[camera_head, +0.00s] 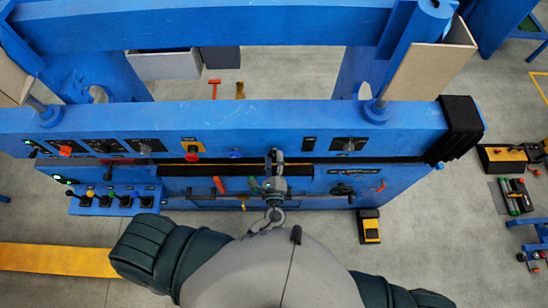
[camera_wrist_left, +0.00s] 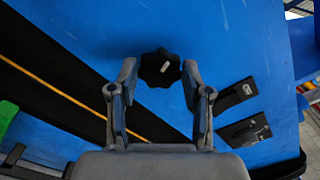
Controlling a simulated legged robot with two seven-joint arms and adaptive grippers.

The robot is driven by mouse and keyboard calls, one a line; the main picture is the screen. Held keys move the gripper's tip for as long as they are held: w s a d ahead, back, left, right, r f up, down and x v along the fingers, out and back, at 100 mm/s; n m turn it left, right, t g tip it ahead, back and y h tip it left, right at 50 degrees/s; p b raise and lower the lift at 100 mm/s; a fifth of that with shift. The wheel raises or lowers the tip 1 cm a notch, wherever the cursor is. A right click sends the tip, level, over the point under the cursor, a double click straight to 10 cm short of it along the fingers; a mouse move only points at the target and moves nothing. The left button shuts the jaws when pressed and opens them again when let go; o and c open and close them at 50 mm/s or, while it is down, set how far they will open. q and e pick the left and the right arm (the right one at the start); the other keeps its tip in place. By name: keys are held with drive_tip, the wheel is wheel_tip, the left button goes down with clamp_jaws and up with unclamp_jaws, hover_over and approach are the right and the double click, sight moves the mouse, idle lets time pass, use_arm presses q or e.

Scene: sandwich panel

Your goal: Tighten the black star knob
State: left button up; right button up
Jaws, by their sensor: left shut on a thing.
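The black star knob (camera_wrist_left: 160,67) sits on the blue panel (camera_wrist_left: 215,40) in the left wrist view, with a short white mark on its face. My left gripper (camera_wrist_left: 160,76) has one fingertip on each side of the knob and is shut on it. In the head view my left gripper (camera_head: 274,156) is at the middle of the blue panel (camera_head: 110,118), by the dark slot. There the gripper hides the knob. My right gripper is in neither view.
Black switch plates (camera_head: 349,145) lie right of the left gripper. A red and yellow button (camera_head: 191,153) lies to its left. Below are a red handle (camera_head: 219,185) and a black handwheel (camera_head: 342,190). Several levers (camera_head: 104,201) stand at lower left. A yellow-black pedal (camera_head: 370,229) is on the floor.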

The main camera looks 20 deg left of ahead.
use_arm(q)
drive_tip(key=m, duration=0.1)
drive_tip(key=m+p, duration=0.1)
drive_tip(key=shift+w+r+m+p, duration=0.15)
drive_tip(key=shift+r+m+p, duration=0.15)
drive_tip(key=shift+r+m, duration=0.1)
drive_tip(key=shift+f+m+p, duration=0.1)
drive_tip(key=shift+m+p, duration=0.3)
drive_tip(key=shift+m, duration=0.3)
drive_tip(key=o, duration=1.1)
drive_tip(key=shift+c, duration=0.2)
drive_tip(key=shift+o, duration=0.6)
drive_tip(key=shift+w+f, duration=0.2)
drive_tip(key=shift+f, duration=0.05)
drive_tip(key=shift+s, duration=0.1)
drive_tip(key=v, duration=0.7)
